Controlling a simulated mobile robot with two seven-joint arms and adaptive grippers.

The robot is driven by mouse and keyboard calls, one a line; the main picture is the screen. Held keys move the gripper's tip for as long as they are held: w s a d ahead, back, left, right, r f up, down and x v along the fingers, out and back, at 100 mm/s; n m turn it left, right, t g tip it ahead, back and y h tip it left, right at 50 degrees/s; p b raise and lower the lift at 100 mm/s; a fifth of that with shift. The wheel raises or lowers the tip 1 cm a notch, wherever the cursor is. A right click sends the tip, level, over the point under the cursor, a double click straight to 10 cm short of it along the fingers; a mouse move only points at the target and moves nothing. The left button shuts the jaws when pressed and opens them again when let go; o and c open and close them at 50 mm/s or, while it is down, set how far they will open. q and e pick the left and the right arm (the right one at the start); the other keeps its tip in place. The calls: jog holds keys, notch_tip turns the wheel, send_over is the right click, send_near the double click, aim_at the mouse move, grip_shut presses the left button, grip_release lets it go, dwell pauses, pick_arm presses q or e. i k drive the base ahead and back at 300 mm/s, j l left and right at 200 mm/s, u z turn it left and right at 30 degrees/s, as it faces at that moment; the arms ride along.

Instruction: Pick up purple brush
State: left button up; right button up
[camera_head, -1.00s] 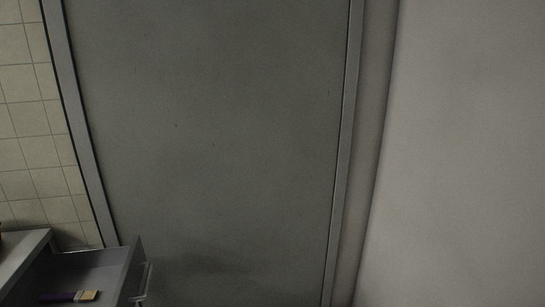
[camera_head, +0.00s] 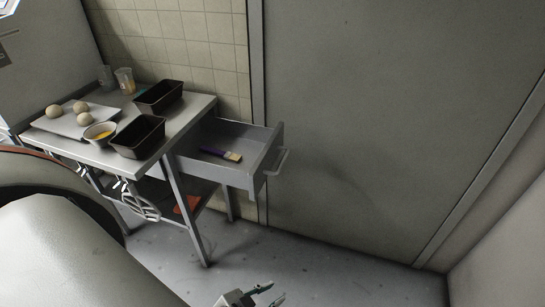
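The purple brush (camera_head: 221,154) lies flat inside a pulled-out grey drawer (camera_head: 262,176) at the right end of a metal table. Its dark purple handle points left and its pale bristles point right. My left gripper (camera_head: 270,294) shows at the bottom edge, low in front of the drawer and well apart from the brush. Its two fingertips are spread with nothing seen between them; the rest of it is cut off by the frame. My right gripper is not in view.
The table (camera_head: 196,111) holds two dark loaf tins (camera_head: 138,136), a bowl (camera_head: 100,134), a tray (camera_head: 63,124) with dough balls, and cups. A whisk (camera_head: 141,207) shows below. The floor (camera_head: 330,262) right of the table is clear.

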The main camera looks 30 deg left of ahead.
aim_at(228, 156)
jog(key=u, duration=1.45)
